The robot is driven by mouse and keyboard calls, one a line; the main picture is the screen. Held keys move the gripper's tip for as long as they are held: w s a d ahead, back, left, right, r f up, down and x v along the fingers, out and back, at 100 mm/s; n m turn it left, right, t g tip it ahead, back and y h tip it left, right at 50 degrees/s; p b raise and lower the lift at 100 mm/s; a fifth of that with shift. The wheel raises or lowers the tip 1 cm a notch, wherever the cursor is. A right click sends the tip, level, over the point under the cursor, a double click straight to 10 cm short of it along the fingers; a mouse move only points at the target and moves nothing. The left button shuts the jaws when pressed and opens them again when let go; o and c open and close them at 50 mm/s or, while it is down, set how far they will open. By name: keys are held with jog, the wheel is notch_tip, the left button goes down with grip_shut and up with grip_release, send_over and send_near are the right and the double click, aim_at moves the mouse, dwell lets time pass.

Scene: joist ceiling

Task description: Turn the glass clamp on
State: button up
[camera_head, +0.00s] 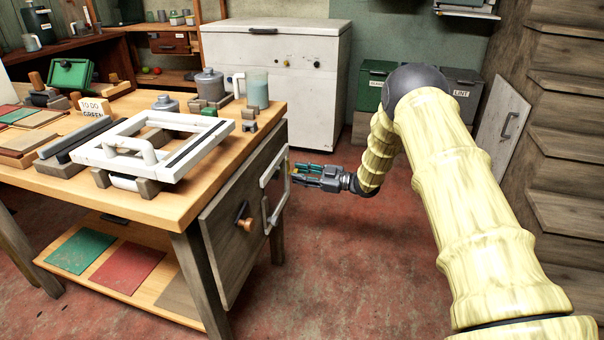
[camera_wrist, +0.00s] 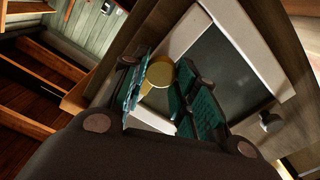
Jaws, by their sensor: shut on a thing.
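A white frame with a dark pane (camera_wrist: 222,72) is mounted on the wooden side panel of the workbench; the head view shows the frame (camera_head: 266,178) at a steep slant. A brass-yellow knob (camera_wrist: 161,74) stands out from the frame's edge. The fingers hide part of the knob. I cannot tell for certain which part is the glass clamp.
The workbench (camera_head: 190,195) carries a white framed device (camera_head: 150,150), jars and boards. A wooden knob (camera_head: 245,224) sticks out of the side panel. The red floor right of the bench is clear.

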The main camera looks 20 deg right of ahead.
jog(key=shift+s+a+f+n+p, duration=0.15)
jog(key=shift+n+p, duration=0.5)
jog(key=shift+n, duration=3.4)
jog(key=shift+s+d+f+n+p, duration=0.15)
jog(key=shift+n+p, duration=0.45)
jog(key=shift+n, duration=3.45)
jog(key=shift+w+a, duration=0.1)
jog(key=o, duration=1)
jog(key=v, duration=1.2)
